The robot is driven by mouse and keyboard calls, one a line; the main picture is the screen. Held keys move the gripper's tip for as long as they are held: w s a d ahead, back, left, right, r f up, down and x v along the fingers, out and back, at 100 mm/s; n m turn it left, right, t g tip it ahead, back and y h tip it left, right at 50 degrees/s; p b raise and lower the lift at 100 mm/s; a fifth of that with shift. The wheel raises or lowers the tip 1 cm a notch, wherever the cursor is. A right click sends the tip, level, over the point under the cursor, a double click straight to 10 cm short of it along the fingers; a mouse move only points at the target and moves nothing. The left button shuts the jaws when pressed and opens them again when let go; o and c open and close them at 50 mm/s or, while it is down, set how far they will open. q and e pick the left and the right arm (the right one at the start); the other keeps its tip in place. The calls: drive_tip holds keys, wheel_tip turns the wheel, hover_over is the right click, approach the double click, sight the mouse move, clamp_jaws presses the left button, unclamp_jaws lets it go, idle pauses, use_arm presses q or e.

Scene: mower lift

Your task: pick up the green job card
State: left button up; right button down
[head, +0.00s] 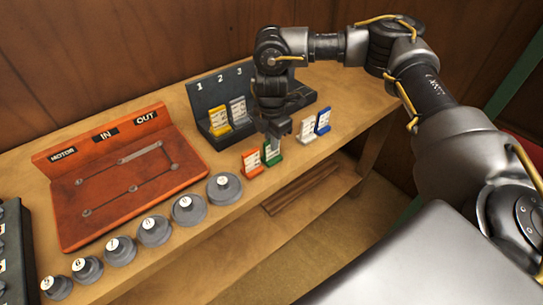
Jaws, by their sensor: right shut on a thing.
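The green job card (272,156) stands upright near the front edge of the wooden bench, between the orange card (252,163) on its left and the white card (307,131) on its right. My right gripper (274,143) points down over the green card, with its fingertips at the card's top edge, shut on it. The card's base appears at bench level; I cannot tell whether it is clear of the wood. My left gripper is not in view.
A blue card (322,122) stands at the right. Behind is a dark numbered rack (207,98) holding yellow (219,121) and grey (238,111) cards. Several grey numbered knobs (188,209) line the front edge beside a red board (75,199). A lower shelf (300,215) lies below.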

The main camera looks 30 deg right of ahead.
drive_tip(key=shift+r, duration=0.15)
wheel_tip(320, 180, up, 10)
drive_tip(key=shift+f, duration=0.15)
drive_tip(key=shift+a, duration=0.1)
idle(0.3)
